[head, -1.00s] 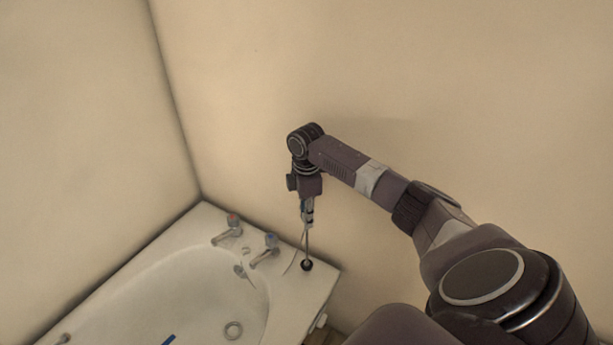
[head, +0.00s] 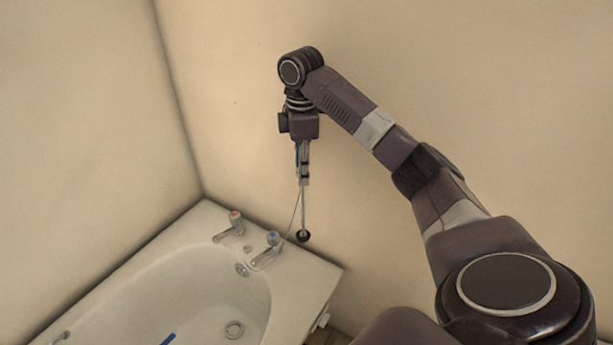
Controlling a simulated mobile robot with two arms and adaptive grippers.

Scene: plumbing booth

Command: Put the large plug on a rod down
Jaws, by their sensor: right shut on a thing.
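The large plug on a rod (head: 304,236) hangs upright below my right gripper. It is a thin rod with a round dark plug at its lower end. My right gripper (head: 303,180) points down and is shut on the upper part of the rod. In the picture the plug lies over the back right edge of the white bathtub (head: 316,280), near the blue-topped tap, and it looks raised off the rim. A thin line, perhaps a chain, slants from near the gripper down toward the taps. My left gripper is not in view.
A red-topped tap (head: 232,225) and a blue-topped tap (head: 268,248) stand on the tub's far rim. Beige walls close off the back and left. The right rim corner is clear.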

